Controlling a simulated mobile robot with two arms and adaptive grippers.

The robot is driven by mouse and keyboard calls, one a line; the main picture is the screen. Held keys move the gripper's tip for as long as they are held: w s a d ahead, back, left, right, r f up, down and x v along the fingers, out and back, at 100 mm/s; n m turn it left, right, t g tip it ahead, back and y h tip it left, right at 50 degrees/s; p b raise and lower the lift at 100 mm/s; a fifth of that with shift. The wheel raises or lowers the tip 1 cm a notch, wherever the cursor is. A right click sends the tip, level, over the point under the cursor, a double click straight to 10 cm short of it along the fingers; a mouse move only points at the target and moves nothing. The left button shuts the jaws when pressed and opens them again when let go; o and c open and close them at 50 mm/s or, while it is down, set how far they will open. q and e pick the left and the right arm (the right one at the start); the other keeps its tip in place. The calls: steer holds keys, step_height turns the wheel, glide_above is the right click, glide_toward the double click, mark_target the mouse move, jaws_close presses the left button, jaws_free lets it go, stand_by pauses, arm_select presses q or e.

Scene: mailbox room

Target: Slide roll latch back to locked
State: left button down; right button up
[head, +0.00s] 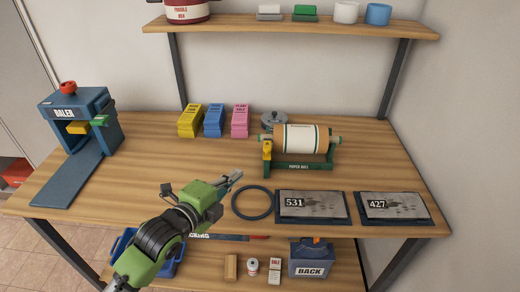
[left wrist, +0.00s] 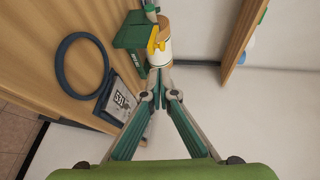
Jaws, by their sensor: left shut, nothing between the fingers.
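The paper roll (head: 300,138) lies across a green stand (head: 298,167) on the workbench, with a pale band around a brown body. A yellow latch (head: 267,149) sits at the stand's left end. The latch also shows in the left wrist view (left wrist: 157,42), beyond my fingertips. I cannot tell its exact position. My left gripper (head: 238,176) is shut and empty, in front and to the left of the stand, apart from it. Its fingers also show in the left wrist view (left wrist: 161,92). My right gripper is not in view.
A dark ring (head: 235,203) and two plates, 531 (head: 312,206) and 427 (head: 395,207), lie along the bench's front edge. Yellow, blue and pink pads (head: 240,122) stand left of the roll. A blue baler (head: 78,118) stands far left. The left-middle bench is clear.

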arm_select(q)
steer(key=shift+r, duration=0.25)
steer(key=shift+d, duration=0.1)
steer(key=p, duration=0.3)
glide_toward(265, 150)
steer(key=x, duration=0.7)
steer(key=shift+f, duration=0.1)
